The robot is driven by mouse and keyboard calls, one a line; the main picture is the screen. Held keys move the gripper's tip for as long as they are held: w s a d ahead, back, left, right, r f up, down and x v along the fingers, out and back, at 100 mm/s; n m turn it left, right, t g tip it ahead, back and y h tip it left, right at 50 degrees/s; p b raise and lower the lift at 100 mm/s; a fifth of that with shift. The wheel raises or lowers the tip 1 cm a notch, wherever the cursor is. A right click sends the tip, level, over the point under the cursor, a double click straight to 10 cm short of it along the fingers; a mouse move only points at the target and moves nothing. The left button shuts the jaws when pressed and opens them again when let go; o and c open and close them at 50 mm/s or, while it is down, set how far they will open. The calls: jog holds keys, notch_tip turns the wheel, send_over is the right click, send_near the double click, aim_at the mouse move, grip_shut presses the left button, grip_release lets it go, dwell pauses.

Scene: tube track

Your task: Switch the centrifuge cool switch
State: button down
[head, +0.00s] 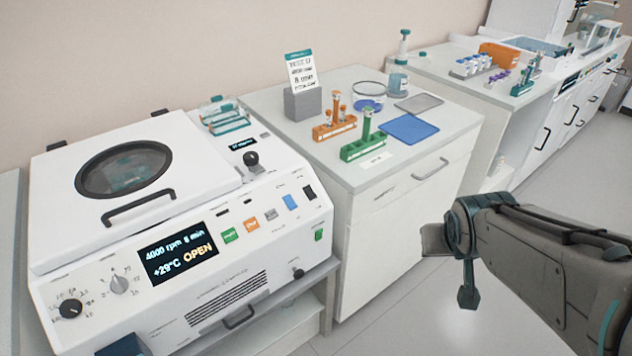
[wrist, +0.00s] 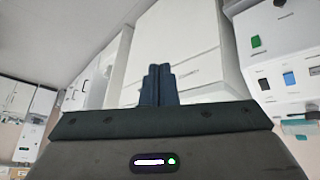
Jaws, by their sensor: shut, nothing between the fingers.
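The white centrifuge (head: 60,235) stands at the left with its round-window lid (head: 185,185) down. The wrist view shows the blue one (wrist: 290,80) and the dark one (wrist: 265,84) at the right. My gripper (head: 467,297) is shut and empty, right of the centrifuge, apart from it; its fingers (wrist: 158,85) show shut.
Green (head: 230,236) and orange (head: 252,225) buttons and knobs (head: 71,308) share the panel. A white cabinet (head: 400,215) stands between centrifuge and gripper, topped by tube racks (head: 363,148) and a blue mat (head: 408,129). The floor (head: 420,320) before it is clear.

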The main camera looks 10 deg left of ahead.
jog(key=w+a+f+n+t+y+b, duration=0.3)
jog(key=w+a+f+n+t+y, duration=0.15)
jog(key=w+a, duration=0.55)
jog(key=s+a+f+n+g+y+b, duration=0.1)
jog(key=a+n+y+b, duration=0.1)
jog(key=a+y, duration=0.5)
jog(key=a+n, duration=0.1)
jog(key=a, duration=0.5)
jog(key=shift+s+a+f+n+g, duration=0.15)
jog(key=shift+s+f+n+g, duration=0.1)
jog(key=shift+n+g, duration=0.1)
jog(key=shift+y, duration=0.25)
send_near(291, 203)
jog(key=w+a+r, duration=0.2)
jog(key=a, duration=0.1)
jog(key=shift+w+a+f+b, duration=0.2)
jog(key=shift+w+f, duration=0.1)
jog(key=shift+f, duration=0.3)
jog(key=shift+w+a+f+b, duration=0.15)
jog(key=shift+w+a+f, duration=0.1)
jog(key=shift+f, duration=0.35)
jog(key=shift+w+a+f+b, duration=0.2)
jog(key=shift+w+f, duration=0.1)
jog(key=shift+f, duration=0.3)
